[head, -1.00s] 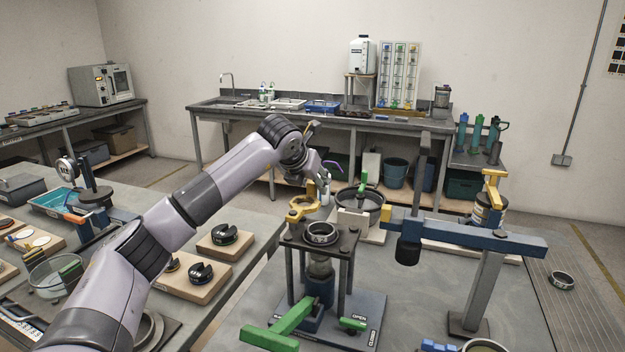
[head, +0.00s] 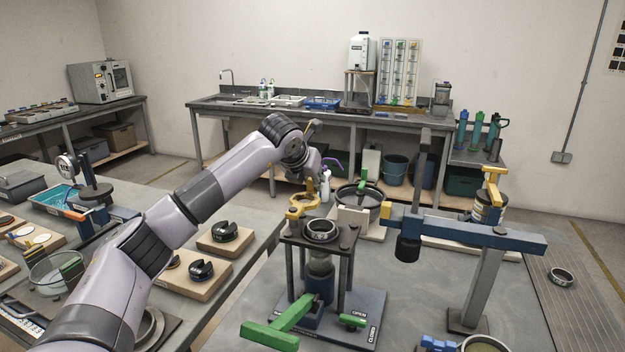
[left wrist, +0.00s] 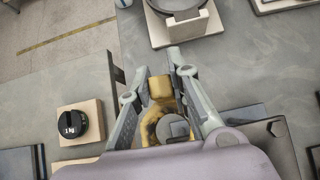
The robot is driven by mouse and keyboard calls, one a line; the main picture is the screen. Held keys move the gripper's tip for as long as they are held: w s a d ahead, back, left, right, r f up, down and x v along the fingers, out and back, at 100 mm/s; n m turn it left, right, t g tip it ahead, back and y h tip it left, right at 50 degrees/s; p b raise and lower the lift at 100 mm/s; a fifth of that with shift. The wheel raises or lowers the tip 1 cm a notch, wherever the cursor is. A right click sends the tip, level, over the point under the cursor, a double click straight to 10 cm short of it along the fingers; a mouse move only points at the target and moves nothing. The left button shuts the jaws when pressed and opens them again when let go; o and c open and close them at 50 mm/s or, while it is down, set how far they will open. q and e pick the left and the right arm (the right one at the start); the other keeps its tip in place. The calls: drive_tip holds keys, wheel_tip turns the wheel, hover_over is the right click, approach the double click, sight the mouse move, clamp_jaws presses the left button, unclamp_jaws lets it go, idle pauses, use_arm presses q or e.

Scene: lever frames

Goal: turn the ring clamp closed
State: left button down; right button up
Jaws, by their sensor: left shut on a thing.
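The yellow ring clamp (head: 303,205) sits at the back left corner of a dark press stand (head: 320,238), its ring reaching beyond the top plate. A dark metal ring (head: 321,231) lies on that plate. My left gripper (head: 324,192) is at the clamp, coming from the left and behind. In the left wrist view my left gripper (left wrist: 160,76) is shut on the clamp's yellow block (left wrist: 160,89), one finger on each side. The clamp's round bolt end (left wrist: 173,128) shows nearer the wrist. My right gripper is not in view.
The stand's base (head: 365,303) bears OPEN and CLOSED labels and green handles (head: 284,322). A blue beam (head: 465,232) on a post stands right. A dark round pan (head: 360,200) is just behind the clamp.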

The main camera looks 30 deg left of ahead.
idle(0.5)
use_arm(q)
drive_tip(key=shift+d, duration=0.1)
drive_tip(key=s+d+m+g+h+p, duration=0.1)
drive_tip(key=s+d+m+h, duration=0.1)
drive_tip(key=d+m+h, duration=0.1)
drive_tip(key=s+d+m+g+h+p, duration=0.1)
drive_tip(key=s+d+m+g+h, duration=0.1)
drive_tip(key=d+m, duration=0.3)
drive_tip(key=s+d+m+g+h+p, duration=0.1)
drive_tip(key=s+d+m+g+h, duration=0.1)
drive_tip(key=d+m+h, duration=0.2)
drive_tip(key=shift+s+d+r+m+h+p, duration=0.15)
drive_tip(key=shift+s+m+h+p, duration=0.1)
drive_tip(key=shift+m, duration=0.7)
drive_tip(key=shift+s+d+f+m+h+p, duration=0.15)
drive_tip(key=shift+m+h, duration=0.1)
drive_tip(key=shift+m, duration=0.7)
drive_tip(key=shift+s+d+r+m+g+h, duration=0.1)
drive_tip(key=shift+s+d+m+g+h, duration=0.1)
drive_tip(key=shift+s+m+g, duration=0.35)
drive_tip(key=shift+s+d+m+g+h, duration=0.1)
drive_tip(key=shift+s+d+m+g, duration=0.05)
drive_tip(key=shift+s+m+g, duration=0.7)
drive_tip(key=shift+s+m, duration=0.15)
drive_tip(key=shift+m, duration=0.15)
drive_tip(key=c, duration=1.5)
unclamp_jaws()
drive_tip(key=shift+s, duration=0.1)
